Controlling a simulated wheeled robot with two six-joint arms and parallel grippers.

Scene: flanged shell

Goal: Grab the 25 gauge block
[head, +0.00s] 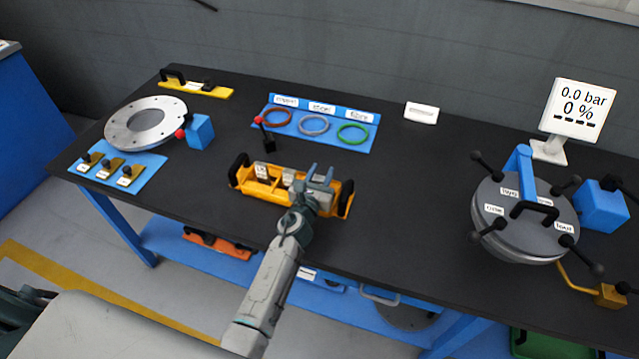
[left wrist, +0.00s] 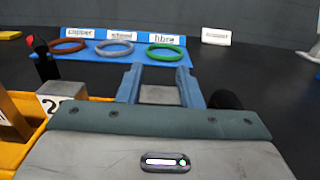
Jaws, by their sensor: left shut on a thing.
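An orange tray (head: 246,184) with black end handles sits near the front middle of the dark bench and holds grey gauge blocks. A block (head: 261,172) stands in its left part, and another block (head: 288,175) is beside it, partly hidden by my arm. My left gripper (head: 318,178) is over the tray's right part. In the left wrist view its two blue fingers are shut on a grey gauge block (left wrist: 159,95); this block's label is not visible. A neighbouring block (left wrist: 62,98) shows a label starting with 2, partly cut off. My right gripper is not in view.
A blue ring board (head: 300,142) with copper, steel and fibre rings lies behind the tray. A red-knobbed black post (head: 267,141) stands just behind it. A round lidded vessel (head: 525,220) is at right, a flanged disc (head: 146,124) at left. The bench between tray and vessel is clear.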

